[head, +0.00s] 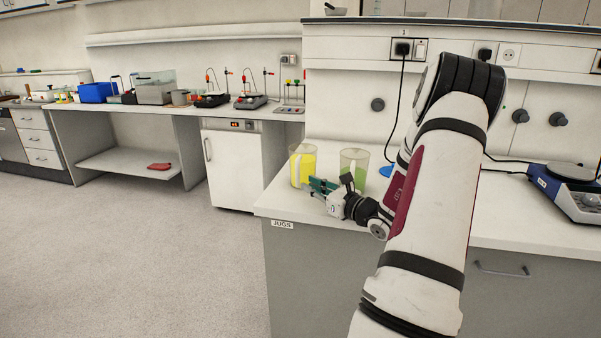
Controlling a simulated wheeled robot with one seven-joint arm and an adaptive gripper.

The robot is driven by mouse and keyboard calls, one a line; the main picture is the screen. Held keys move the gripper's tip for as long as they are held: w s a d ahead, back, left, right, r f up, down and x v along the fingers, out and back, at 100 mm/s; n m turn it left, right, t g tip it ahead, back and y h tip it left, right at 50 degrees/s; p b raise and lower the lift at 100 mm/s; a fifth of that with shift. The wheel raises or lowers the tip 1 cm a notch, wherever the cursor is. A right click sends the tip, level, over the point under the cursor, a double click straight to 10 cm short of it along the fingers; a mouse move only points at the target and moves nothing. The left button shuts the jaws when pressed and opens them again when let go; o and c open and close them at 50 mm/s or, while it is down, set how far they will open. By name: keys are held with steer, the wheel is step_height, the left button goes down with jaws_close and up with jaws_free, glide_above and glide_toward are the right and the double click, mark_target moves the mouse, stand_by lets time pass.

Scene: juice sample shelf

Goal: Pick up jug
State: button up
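A clear jug with yellow juice (301,170) stands upright near the left end of the white counter. A second clear jug with green juice (357,160) stands just to its right. My gripper (330,181) is low over the counter, in front of the two jugs. A teal-padded finger points left across the lower front of the yellow jug, and a dark finger stands up in front of the green jug. The fingers look spread apart with nothing between them. I cannot tell whether they touch a jug. The gripper hides the lower part of the green jug.
The counter (281,203) has a "JUGS" label (282,224) on its front edge. A blue item (387,170) lies right of the green jug. A blue-and-white device (567,190) stands at far right. Several lab devices fill the left bench. The floor (150,270) at left is clear.

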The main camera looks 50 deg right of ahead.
mark_target(299, 180)
steer(key=shift+w+d, duration=0.2)
steer(key=shift+w, duration=0.9)
steer(key=shift+w+d, duration=0.25)
steer(key=shift+w, duration=0.8)
steer(key=shift+w+d, duration=0.2)
steer(key=shift+w, duration=0.9)
steer(key=shift+c, duration=0.6)
jaws_close()
